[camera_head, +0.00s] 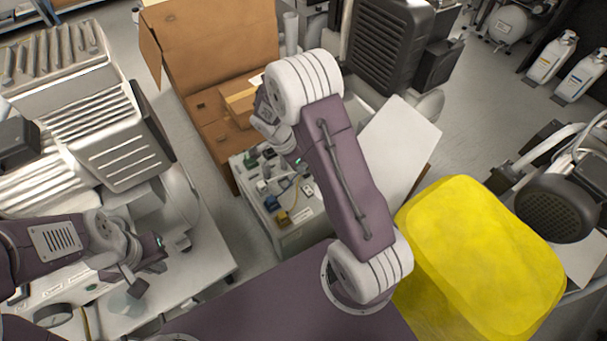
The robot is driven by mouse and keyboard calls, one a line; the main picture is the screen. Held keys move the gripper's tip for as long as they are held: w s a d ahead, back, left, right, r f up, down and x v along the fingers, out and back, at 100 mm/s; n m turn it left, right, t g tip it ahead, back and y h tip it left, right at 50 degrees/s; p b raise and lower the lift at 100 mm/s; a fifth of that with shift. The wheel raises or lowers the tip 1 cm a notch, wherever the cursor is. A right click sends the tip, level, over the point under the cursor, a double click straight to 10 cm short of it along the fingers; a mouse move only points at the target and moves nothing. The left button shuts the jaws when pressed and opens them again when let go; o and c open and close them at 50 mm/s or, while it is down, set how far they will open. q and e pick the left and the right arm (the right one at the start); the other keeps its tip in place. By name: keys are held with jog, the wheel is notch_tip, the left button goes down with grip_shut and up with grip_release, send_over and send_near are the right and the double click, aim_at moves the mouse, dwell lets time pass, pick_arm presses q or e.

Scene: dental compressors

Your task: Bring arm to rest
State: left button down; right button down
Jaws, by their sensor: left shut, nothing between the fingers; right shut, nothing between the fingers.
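My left arm comes in from the left edge. Its gripper (133,284) is shut and empty, above the light table (205,275) at the lower left. My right arm rises from the lower middle, bends at a white joint near the top centre and folds back down. Its gripper (301,164) is shut and empty, beside the purple arm link that partly hides it. It is over or near a white box-like unit (300,238) with small coloured parts on top; the exact gap cannot be told.
A ribbed grey compressor (125,150) stands at the left. An open cardboard box (215,40) is behind my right arm, with a dark finned unit (388,45) beside it. A yellow rounded block (480,255) and a dark motor (555,207) are at the right. Floor shows at the upper right.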

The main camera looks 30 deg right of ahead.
jog(key=v, duration=0.1)
jog(key=p+v, duration=0.1)
jog(key=v, duration=0.2)
jog(key=shift+w+r, duration=0.3)
jog(key=shift+w, duration=0.1)
